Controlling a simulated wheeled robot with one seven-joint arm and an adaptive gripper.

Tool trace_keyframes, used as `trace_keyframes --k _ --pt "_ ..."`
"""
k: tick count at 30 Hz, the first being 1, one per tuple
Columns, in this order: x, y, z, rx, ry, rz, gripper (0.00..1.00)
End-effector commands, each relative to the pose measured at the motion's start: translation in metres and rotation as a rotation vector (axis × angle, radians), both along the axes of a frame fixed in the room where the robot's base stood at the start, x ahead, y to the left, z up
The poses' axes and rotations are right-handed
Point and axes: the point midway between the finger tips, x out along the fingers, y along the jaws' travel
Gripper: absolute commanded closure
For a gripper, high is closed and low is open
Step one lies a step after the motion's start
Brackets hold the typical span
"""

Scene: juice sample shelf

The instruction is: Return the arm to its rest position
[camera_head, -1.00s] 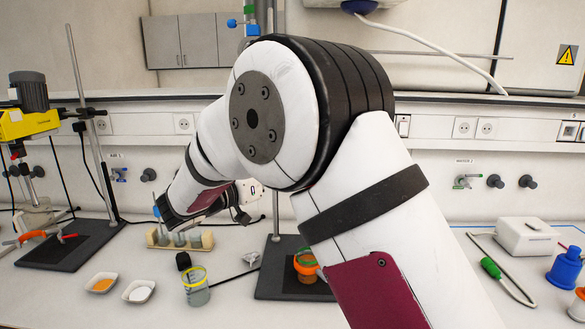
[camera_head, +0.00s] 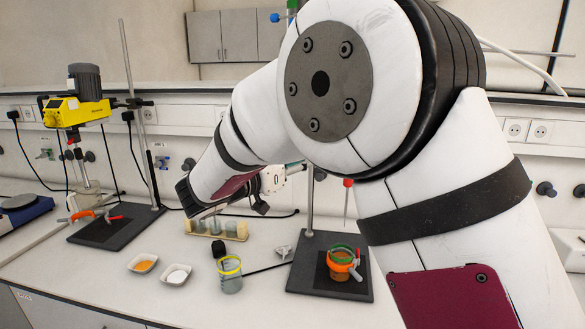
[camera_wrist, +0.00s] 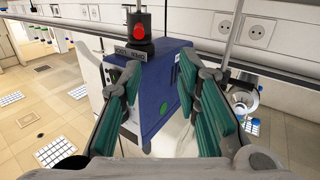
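My arm crosses the head view from the lower right to the centre, bent at a large joint, over the lab bench. My gripper (camera_wrist: 158,78) shows in the wrist view with its two green-padded fingers spread apart. Nothing is held between them. A blue box-shaped device (camera_wrist: 165,95) stands beyond the fingers, and a dark item with a red knob (camera_wrist: 139,30) is on top of it. In the head view the fingers are mostly hidden behind my arm.
On the bench (camera_head: 110,285) are two small white dishes (camera_head: 143,263), a yellow-rimmed beaker (camera_head: 231,276), a vial rack (camera_head: 217,230) and a stand with an orange-ringed vessel (camera_head: 341,262). A yellow stirrer (camera_head: 77,109) stands at left.

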Motion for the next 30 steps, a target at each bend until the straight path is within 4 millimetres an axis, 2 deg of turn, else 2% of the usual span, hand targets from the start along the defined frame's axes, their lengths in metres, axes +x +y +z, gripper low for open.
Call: trace_keyframes --k 1,4,8,11,15,19,22,26,30 --pt "0.009 -0.008 0.019 0.036 -0.033 0.064 0.70" --pt "0.024 -0.014 0.052 0.109 -0.080 0.236 0.70" --pt "0.028 -0.016 0.090 0.184 -0.102 0.461 0.70" --pt "0.016 -0.016 0.109 0.227 -0.078 0.618 0.70" --pt "-0.018 -0.019 0.119 0.269 0.011 0.802 0.70" --pt "-0.064 -0.028 0.109 0.298 0.150 0.922 0.70" --pt "-0.108 -0.041 0.090 0.316 0.286 0.973 0.70" --pt "-0.174 -0.068 0.054 0.342 0.492 0.976 0.70" --pt "-0.249 -0.105 0.010 0.376 0.712 0.902 0.70"
